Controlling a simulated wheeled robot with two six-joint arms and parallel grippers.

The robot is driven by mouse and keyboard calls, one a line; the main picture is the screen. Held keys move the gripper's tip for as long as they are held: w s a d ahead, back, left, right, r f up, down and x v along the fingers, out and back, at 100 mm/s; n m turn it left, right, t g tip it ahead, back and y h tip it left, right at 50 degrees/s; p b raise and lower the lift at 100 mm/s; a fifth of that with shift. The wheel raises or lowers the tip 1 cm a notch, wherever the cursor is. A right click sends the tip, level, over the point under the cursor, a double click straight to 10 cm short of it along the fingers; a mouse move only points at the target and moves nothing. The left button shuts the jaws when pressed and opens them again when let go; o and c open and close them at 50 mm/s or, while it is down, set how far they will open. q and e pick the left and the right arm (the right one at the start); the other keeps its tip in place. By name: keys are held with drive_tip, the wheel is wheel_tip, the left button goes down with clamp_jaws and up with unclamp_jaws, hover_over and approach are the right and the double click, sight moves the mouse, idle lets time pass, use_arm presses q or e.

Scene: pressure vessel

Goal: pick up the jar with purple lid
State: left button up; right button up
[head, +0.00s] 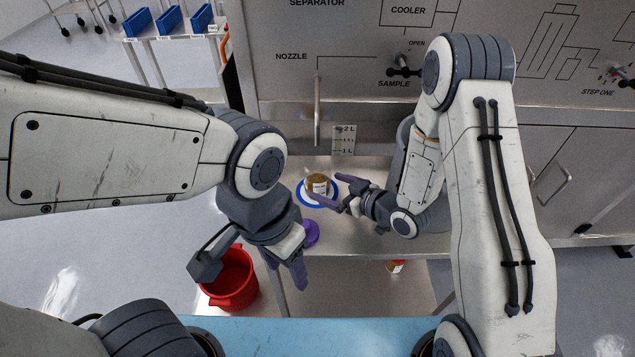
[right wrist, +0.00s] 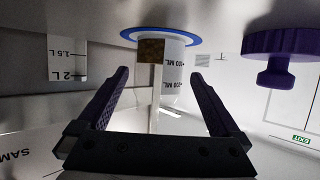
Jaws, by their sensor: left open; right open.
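A clear jar with brown contents and a white label (head: 317,184) stands uncovered on a blue-ringed circle on the steel bench. In the upside-down right wrist view, the jar's graduated side (right wrist: 174,72) shows beyond my fingertips. A purple lid (head: 311,232) with a knob lies apart from it, nearer me; it also shows in the right wrist view (right wrist: 283,42). My right gripper (head: 333,190) is open beside the jar, its fingers pointing toward it; its fingers also frame the jar in the wrist view (right wrist: 164,78). My left gripper (head: 298,272) is open and empty, pointing down near the lid.
A red bucket (head: 231,282) stands on the floor at the left. A steel panel with a nozzle pipe (head: 317,95) and sample valve (head: 402,68) rises behind the bench. A small red-topped container (head: 396,266) sits lower down. A rack with blue bins (head: 170,20) is at upper left.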

sight(327, 185)
drive_tip(key=p+x, duration=0.1)
drive_tip(key=x, duration=0.3)
drive_tip(key=shift+w+a, duration=0.15)
drive_tip(key=shift+w+a+f, duration=0.25)
drive_tip(key=shift+w+a, duration=0.1)
drive_tip(key=shift+w, duration=0.05)
drive_tip(key=c, duration=1.2)
drive_tip(key=shift+r, duration=0.15)
